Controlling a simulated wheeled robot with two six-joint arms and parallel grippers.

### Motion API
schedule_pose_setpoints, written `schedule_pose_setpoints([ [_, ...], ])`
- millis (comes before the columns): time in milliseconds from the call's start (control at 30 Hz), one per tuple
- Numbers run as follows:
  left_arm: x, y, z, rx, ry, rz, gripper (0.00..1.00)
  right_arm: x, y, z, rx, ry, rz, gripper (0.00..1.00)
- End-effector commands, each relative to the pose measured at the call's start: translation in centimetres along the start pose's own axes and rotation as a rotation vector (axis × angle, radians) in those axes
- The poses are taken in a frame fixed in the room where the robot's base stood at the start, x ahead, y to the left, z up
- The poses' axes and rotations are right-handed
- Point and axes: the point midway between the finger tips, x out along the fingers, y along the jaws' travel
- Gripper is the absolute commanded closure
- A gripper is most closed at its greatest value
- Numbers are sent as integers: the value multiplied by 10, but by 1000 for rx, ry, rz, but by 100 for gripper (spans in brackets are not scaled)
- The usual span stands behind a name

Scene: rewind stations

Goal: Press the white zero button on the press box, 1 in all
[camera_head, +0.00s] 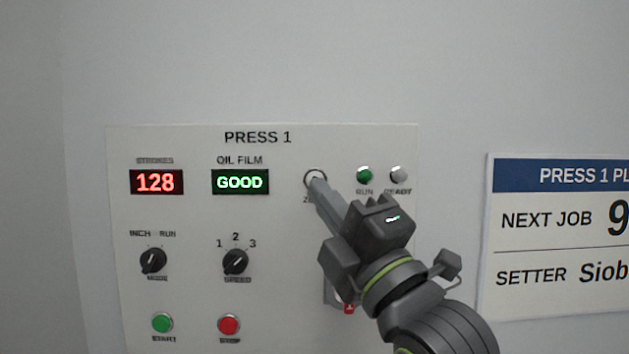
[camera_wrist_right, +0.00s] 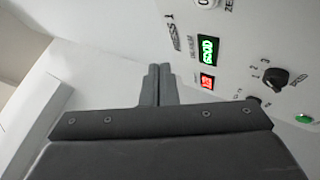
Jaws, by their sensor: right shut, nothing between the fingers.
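The press box (camera_head: 200,220) is a pale panel marked PRESS 1 on the wall. Its white zero button (camera_head: 315,175) has a dark ring and sits at the upper right of the OIL FILM display, partly hidden by my fingertips. It also shows at the top edge of the right wrist view (camera_wrist_right: 206,3). My right gripper (camera_head: 317,182) is shut and empty, its tips over the lower part of the button in the head view. I cannot tell whether they touch it. The closed fingers also show in the right wrist view (camera_wrist_right: 158,70). My left gripper is not in view.
The STROKES display (camera_head: 156,182) reads 128 and the OIL FILM display (camera_head: 240,182) reads GOOD. A green RUN lamp (camera_head: 364,175) and a grey READY lamp (camera_head: 398,174) are right of the button. Knobs, a green START (camera_head: 162,323) and a red button (camera_head: 228,324) sit lower. A sign (camera_head: 560,240) hangs right.

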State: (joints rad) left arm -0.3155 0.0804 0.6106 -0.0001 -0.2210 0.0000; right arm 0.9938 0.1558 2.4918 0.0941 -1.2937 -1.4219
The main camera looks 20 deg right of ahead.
Motion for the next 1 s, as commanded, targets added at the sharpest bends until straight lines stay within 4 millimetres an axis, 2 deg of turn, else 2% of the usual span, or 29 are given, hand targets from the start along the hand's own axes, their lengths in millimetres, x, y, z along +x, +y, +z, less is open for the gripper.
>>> schedule_pose_setpoints([
  [367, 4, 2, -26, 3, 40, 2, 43, 32, -25, 24, -2, -2, -5, 100],
  [700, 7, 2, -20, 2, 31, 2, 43, 56, -42, 41, 1, 0, -2, 100],
  [1000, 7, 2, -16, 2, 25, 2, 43, 60, -44, 44, 2, 0, 0, 100],
])
